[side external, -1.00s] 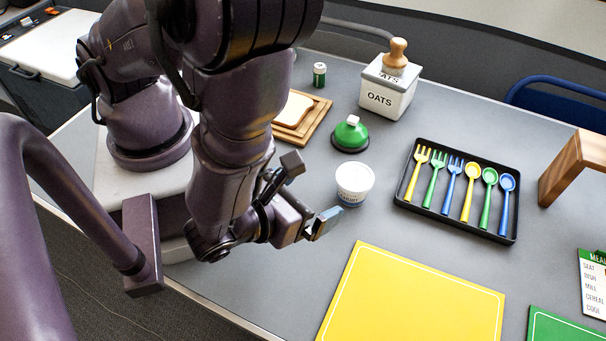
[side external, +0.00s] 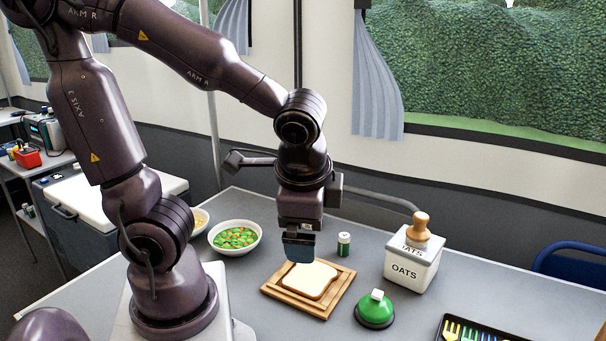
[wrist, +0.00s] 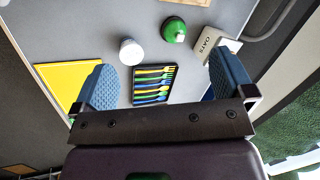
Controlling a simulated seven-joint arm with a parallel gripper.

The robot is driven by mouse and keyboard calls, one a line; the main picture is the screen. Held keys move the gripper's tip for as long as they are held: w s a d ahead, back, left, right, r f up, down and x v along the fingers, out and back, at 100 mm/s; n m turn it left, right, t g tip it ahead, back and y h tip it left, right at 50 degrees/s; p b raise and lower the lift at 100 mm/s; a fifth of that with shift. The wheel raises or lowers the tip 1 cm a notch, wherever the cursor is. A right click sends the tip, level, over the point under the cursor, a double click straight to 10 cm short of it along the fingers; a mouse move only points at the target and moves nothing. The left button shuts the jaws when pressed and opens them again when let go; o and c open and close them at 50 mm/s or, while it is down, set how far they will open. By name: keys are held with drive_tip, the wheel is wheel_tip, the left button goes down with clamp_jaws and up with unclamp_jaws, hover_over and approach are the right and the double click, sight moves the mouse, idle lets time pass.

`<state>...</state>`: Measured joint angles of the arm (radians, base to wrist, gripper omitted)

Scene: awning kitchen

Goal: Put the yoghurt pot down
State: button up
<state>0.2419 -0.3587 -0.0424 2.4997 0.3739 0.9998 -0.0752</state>
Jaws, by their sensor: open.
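The yoghurt pot (wrist: 131,52) is a white tub standing on the grey table in the wrist view, between the green-domed object and the yellow mat. It is outside the side external view. My gripper (side external: 299,245) points down, with its blue fingertips above the back of the bread board. In the wrist view my gripper (wrist: 160,62) has its two blue fingers wide apart with nothing held between them. The pot shows in the gap between the fingers but is well away from them, apart and untouched.
Near my gripper are a bread board (side external: 329,305) with a bread slice, a green-domed object (side external: 375,310), an oats canister (side external: 411,262), a small green jar (side external: 344,244) and a salad bowl (side external: 236,238). A cutlery tray (wrist: 173,96) and yellow mat (wrist: 65,85) lie near the pot.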

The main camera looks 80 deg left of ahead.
wheel_tip(320, 180, up, 7)
drive_tip(key=n+t+h, duration=0.3)
drive_tip(key=n+t, duration=0.1)
drive_tip(key=shift+s+a+n+h, duration=0.15)
drive_tip(key=shift+s+n+h, duration=0.05)
drive_tip(key=shift+n+h, duration=0.1)
